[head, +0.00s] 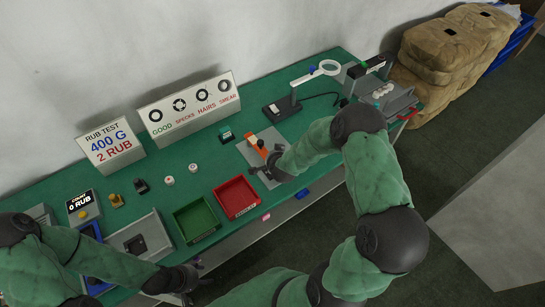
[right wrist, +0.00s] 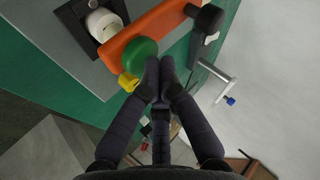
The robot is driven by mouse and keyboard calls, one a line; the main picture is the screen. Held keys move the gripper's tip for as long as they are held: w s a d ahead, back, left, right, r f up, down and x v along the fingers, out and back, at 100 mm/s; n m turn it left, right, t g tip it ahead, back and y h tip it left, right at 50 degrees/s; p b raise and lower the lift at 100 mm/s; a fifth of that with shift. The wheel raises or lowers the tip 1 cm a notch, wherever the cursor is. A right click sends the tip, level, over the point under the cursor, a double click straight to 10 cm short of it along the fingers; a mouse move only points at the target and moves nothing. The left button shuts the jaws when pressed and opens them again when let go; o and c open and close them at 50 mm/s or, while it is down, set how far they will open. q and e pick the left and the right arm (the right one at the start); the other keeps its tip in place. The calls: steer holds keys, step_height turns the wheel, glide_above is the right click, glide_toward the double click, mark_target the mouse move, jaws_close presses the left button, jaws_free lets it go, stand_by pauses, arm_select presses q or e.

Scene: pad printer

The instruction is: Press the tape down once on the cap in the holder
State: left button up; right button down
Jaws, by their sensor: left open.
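An orange arm (right wrist: 150,32) with a round green knob (right wrist: 139,55) spans the tape station in the right wrist view; in the head view the orange arm (head: 257,143) lies on a grey plate. A white cap (right wrist: 103,24) sits in a dark holder (right wrist: 82,14) beside the orange arm. I cannot make out the tape. My right gripper (right wrist: 160,68) has its fingertips together just beside the green knob, with nothing visible between them; I cannot tell whether they touch it. My left gripper (head: 190,277) is open and empty near the table's front edge in the head view.
A red tray (head: 258,202) and a green tray (head: 205,236) stand left of the station. Two small white caps (head: 169,180) lie behind the green tray. A magnifier lamp (head: 296,86) and a grey rack (head: 402,103) stand to the right. Signs line the back.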

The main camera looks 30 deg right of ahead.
steer(key=shift+s+a+f, duration=0.35)
steer(key=shift+s+f, duration=0.15)
steer(key=shift+f, duration=0.25)
steer(key=shift+s+f+b, duration=0.25)
steer(key=shift+f+b, duration=0.1)
steer(key=shift+b, duration=0.3)
steer(key=shift+a+f, duration=0.15)
steer(key=shift+f, duration=0.05)
steer(key=shift+r, duration=0.1)
steer(key=r+p, duration=0.2)
steer(key=shift+w+r, duration=0.3)
steer(key=shift+w, duration=0.05)
steer(key=r+p, duration=0.2)
steer(key=r, duration=0.1)
steer(key=shift+w+d+r, duration=0.15)
steer(key=shift+d+r, duration=0.05)
steer(key=shift+r, duration=0.2)
steer(key=shift+w, duration=0.1)
